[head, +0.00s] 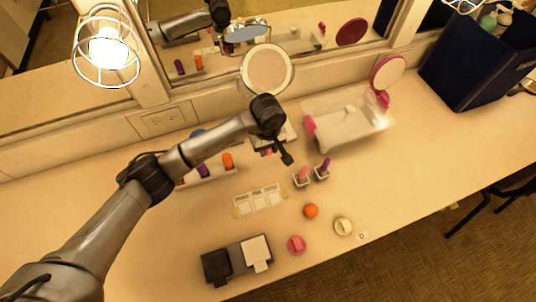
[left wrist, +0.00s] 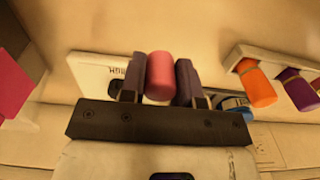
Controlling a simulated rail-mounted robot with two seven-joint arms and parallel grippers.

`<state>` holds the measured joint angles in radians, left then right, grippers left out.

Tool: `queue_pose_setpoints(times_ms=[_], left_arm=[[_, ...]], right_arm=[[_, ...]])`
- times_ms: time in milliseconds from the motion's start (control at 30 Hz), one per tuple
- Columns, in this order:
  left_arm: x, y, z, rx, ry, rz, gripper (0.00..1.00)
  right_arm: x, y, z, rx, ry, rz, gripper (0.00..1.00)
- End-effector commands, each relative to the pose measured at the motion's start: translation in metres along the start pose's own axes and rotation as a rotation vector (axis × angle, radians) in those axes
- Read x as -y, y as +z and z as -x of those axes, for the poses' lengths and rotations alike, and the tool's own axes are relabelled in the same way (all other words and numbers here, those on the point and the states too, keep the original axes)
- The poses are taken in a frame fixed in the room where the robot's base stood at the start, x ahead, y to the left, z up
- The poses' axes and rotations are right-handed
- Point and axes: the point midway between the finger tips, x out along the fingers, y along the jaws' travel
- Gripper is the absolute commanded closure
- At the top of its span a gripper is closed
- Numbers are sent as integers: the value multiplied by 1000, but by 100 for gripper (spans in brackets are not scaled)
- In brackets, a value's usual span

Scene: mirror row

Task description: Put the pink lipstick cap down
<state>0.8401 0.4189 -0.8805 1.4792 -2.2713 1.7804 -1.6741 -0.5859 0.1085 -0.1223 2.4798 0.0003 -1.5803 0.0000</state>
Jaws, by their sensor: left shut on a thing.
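The pink lipstick cap (left wrist: 160,76) is between the two fingers of my left gripper (left wrist: 160,82) in the left wrist view. It also shows as a small pink patch (head: 267,152) beside the left gripper (head: 285,158) in the head view. The gripper is shut on it, over a pale, lettered thing (left wrist: 95,72) at the back of the counter. I cannot tell whether the cap touches anything below. My right gripper is not in view.
A cap rack (head: 213,172) holds orange and purple caps. Pink (head: 303,174) and purple (head: 325,166) lipsticks stand in small holders. A labelled strip (head: 260,200) lies in front. A round mirror (head: 267,69) and a clear tray (head: 348,127) stand behind.

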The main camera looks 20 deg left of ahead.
Motion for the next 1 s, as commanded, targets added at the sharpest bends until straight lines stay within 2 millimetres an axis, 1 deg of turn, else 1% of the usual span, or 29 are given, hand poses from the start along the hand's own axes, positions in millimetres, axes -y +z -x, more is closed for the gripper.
queue_pose_setpoints(times_ms=[33,267,533,800,967,1000], left_arm=[[0,0,-5,2,-1,1,92],[0,0,-16,1,0,0,92],[0,0,-46,1,-1,0,92],[0,0,-49,-1,0,-1,92],[0,-1,-53,-2,0,-1,92],[0,-1,-51,-1,1,-1,67]], right_arm=[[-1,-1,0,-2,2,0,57],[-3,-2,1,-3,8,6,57],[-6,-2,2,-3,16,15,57],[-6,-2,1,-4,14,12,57],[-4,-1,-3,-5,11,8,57],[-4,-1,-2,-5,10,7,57]])
